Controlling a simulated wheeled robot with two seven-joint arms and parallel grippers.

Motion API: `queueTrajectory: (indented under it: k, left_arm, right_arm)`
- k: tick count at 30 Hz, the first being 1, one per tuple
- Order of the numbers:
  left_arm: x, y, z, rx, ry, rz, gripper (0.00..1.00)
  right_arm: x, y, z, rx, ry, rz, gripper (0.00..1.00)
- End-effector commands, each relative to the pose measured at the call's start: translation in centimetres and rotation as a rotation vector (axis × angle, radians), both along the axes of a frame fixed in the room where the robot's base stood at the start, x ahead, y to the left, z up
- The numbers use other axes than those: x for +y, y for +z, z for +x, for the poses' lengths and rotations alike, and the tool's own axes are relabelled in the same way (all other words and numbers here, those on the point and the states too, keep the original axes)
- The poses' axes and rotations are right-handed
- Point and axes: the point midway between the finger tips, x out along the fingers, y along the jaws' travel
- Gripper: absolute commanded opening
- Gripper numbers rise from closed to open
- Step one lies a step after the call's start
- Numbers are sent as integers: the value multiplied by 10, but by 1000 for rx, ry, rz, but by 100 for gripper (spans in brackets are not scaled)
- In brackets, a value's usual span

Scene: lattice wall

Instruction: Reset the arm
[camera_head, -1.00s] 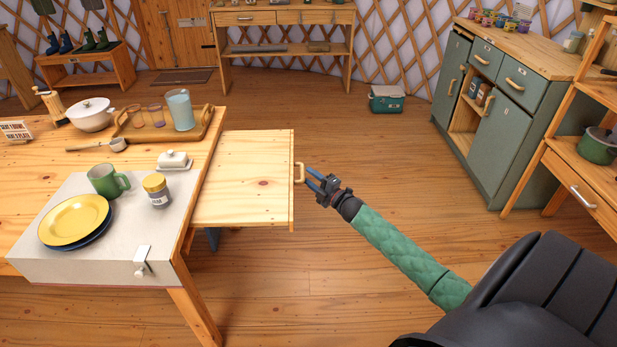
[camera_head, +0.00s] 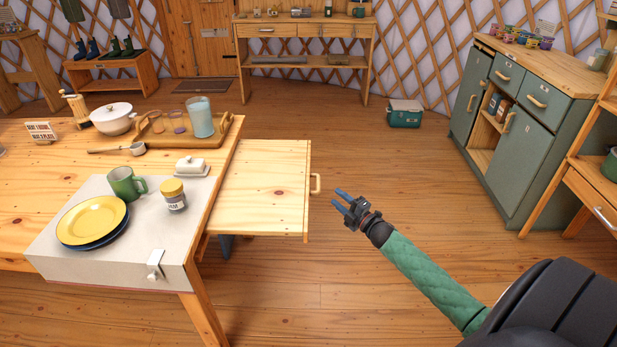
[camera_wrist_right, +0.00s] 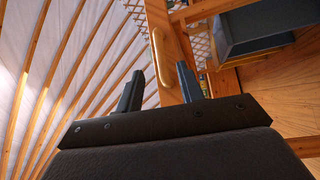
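My right arm comes in from the lower right in the head view, in a green quilted sleeve. Its gripper (camera_head: 342,203) is open and empty, with two blue fingers apart. It hangs over the floor just right of the wooden handle (camera_head: 316,184) of the pulled-out table leaf or drawer (camera_head: 258,190), not touching it. In the right wrist view the two dark fingers (camera_wrist_right: 162,90) are spread with nothing between them. A wooden handle (camera_wrist_right: 172,55) shows beyond them. My left gripper is not in view.
The table (camera_head: 40,180) carries a yellow plate (camera_head: 92,220), green mug (camera_head: 127,184), jar (camera_head: 173,195), butter dish (camera_head: 192,167) and tray (camera_head: 222,130). A green cabinet (camera_head: 515,130) stands at right. A cooler (camera_head: 404,113) sits on the floor. The floor between is clear.

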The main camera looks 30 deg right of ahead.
Motion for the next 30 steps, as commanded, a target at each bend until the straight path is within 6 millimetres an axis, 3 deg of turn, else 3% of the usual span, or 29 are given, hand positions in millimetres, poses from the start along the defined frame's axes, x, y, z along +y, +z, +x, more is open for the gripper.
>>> queueTrajectory:
  k: [10, 17, 22, 26, 30]
  left_arm:
    - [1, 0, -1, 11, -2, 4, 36]
    - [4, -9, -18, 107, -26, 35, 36]
    - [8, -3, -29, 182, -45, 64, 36]
    - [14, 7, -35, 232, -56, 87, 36]
    - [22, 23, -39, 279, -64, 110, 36]
  right_arm:
    - [-5, -4, 1, 29, -19, 46, 38]
    - [-40, -33, 5, 198, -211, 171, 38]
    - [-55, -41, 0, 326, -386, 297, 38]
    - [-49, -42, -8, 416, -504, 393, 38]
    - [-24, -45, -24, 518, -617, 506, 38]
